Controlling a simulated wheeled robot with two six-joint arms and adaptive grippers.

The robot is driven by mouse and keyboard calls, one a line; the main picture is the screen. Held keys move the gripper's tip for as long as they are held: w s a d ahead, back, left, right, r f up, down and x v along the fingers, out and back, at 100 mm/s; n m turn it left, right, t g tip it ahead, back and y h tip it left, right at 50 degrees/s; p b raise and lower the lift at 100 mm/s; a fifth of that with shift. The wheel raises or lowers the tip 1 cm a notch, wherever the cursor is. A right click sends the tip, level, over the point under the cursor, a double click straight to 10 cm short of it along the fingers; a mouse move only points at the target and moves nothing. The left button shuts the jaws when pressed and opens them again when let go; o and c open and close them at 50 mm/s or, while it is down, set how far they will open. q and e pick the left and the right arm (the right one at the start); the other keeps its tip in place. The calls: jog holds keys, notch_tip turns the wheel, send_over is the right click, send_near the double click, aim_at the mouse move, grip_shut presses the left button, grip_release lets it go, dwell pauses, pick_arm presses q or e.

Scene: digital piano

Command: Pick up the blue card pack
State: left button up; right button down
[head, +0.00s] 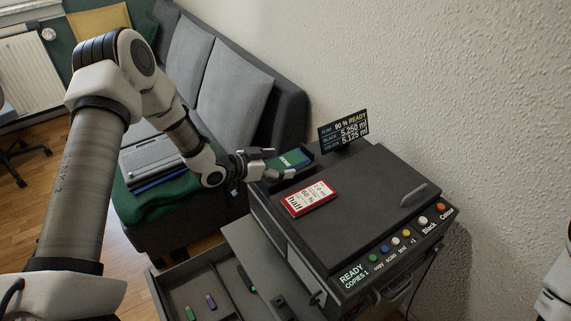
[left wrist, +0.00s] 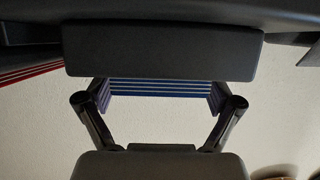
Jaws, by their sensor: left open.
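My left gripper (head: 279,165) is open at the back left of the copier's top, its fingers pointing toward the display. A pack with a green and blue face (head: 292,159) lies just beyond and between the fingers. In the left wrist view the blue card pack (left wrist: 158,90) shows as a stack of blue striped edges between the two open fingers (left wrist: 158,103). I cannot tell whether either finger touches it. A red and white card pack (head: 309,198) lies flat on the copier, nearer the front; red edges (left wrist: 28,74) show at the left of the wrist view.
The dark copier (head: 370,195) has a row of coloured buttons along its front. A small display (head: 343,132) stands at its back. An open drawer (head: 215,275) with small coloured items is at lower left. A grey sofa (head: 235,85) stands behind, against the wall.

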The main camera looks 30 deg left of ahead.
pick_arm(q)
jog(key=shift+r, duration=0.1)
jog(key=shift+s, duration=0.1)
jog(key=c, duration=1.3)
